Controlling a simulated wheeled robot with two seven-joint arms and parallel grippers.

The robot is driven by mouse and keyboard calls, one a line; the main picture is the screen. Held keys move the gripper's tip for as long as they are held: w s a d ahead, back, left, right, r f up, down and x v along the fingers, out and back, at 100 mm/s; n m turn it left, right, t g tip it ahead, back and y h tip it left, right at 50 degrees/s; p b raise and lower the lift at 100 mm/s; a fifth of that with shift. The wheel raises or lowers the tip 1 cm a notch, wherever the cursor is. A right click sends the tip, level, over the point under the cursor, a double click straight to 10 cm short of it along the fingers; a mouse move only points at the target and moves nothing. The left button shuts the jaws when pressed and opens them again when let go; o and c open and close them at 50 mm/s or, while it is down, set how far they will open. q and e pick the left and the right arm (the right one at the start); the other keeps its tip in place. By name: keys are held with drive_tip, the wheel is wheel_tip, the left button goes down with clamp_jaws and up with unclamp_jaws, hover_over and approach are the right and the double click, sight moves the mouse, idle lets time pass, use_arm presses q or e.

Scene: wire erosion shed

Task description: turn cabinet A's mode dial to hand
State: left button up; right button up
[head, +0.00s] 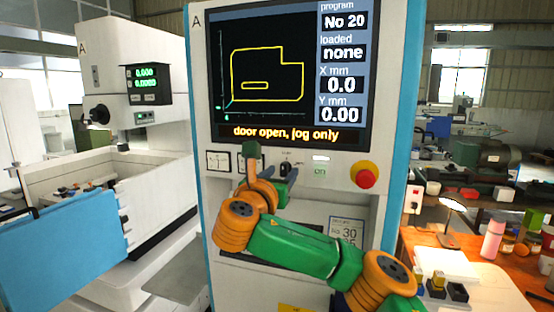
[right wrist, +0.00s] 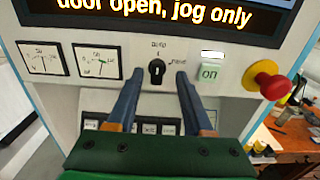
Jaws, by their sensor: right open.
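Cabinet A (head: 200,120) stands in the middle of the head view, with an "A" at its top left. Its mode dial (right wrist: 156,72) is a small black knob on the white panel below the screen, with "auto" above it and a blurred label to its right. The knob's light mark looks roughly upright, towards "auto". The dial also shows small in the head view (head: 285,166). My right gripper (right wrist: 158,78) is open, its two blue fingers on either side of the dial in the right wrist view. I cannot tell whether they touch it. My left gripper is out of view.
Right of the dial are a green "on" button (right wrist: 209,73) and a red emergency knob (right wrist: 267,79); two gauges (right wrist: 97,61) sit left. The screen (head: 290,75) reads "door open, jog only". A blue door (head: 65,250) stands at left, a cluttered bench (head: 480,280) at right.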

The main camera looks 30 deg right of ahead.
sight(285, 169)
drive_tip(key=shift+w+d+r+p, duration=0.1)
drive_tip(key=shift+w+d+p, duration=0.15)
drive_tip(key=shift+d, duration=0.35)
drive_tip(key=shift+w+d+p, duration=0.1)
drive_tip(key=shift+w+d, duration=0.15)
drive_tip(key=shift+d, duration=0.3)
drive_tip(key=shift+w+a, duration=0.45)
drive_tip(key=shift+a, duration=0.1)
drive_tip(key=shift+c, duration=0.2)
drive_tip(key=shift+w, duration=0.1)
drive_tip(key=c, duration=0.4)
drive_tip(key=shift+s+d, duration=0.2)
drive_tip(key=shift+d, duration=0.05)
clamp_jaws()
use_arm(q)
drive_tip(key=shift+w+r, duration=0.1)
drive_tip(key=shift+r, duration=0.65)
